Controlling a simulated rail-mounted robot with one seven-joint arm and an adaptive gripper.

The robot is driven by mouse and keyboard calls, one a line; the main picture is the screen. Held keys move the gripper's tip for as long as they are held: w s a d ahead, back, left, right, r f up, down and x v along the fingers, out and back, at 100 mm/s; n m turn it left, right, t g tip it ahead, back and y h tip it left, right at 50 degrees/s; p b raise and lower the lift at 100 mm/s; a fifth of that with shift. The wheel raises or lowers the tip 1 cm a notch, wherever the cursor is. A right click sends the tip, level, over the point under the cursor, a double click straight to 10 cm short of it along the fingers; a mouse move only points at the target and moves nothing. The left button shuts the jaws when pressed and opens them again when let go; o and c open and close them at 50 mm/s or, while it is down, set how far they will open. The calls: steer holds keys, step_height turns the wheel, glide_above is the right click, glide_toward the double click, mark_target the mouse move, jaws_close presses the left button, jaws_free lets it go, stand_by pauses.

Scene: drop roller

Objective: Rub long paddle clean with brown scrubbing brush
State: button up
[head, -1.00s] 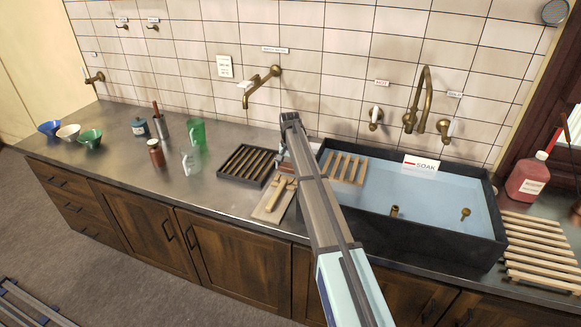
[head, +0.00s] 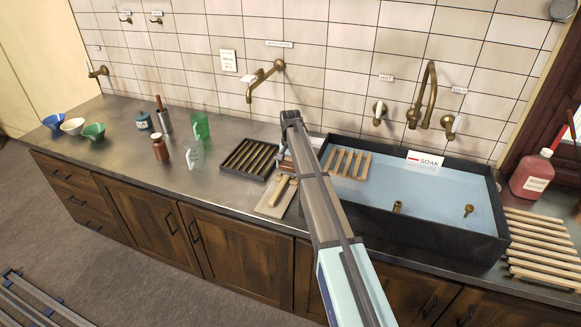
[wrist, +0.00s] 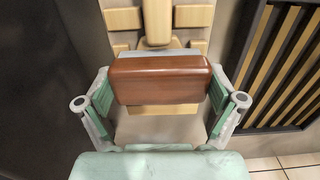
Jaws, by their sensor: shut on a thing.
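The brown scrubbing brush (wrist: 160,80) is a red-brown block across the middle of the wrist view. My gripper (wrist: 160,100) is shut on it, with one green-grey finger at each end. The long paddle (wrist: 157,25) is pale wood; part of it shows above the brush, and the brush covers its middle. In the head view the paddle (head: 281,191) lies on a pale board (head: 268,207) left of the sink. My arm hides most of the gripper there. I cannot tell whether the bristles touch the paddle.
A dark slatted tray (head: 248,160) stands just left of the board. The water-filled sink (head: 415,225) is on the right, with a wooden rack (head: 346,163) at its left end. Glass jugs (head: 194,156) and a brown jar (head: 160,149) stand farther left. The front left counter is clear.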

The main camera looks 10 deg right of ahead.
steer(key=shift+r, duration=0.1)
steer(key=shift+r+p, duration=1.6)
steer(key=shift+r, duration=2.35)
steer(key=shift+w, duration=0.1)
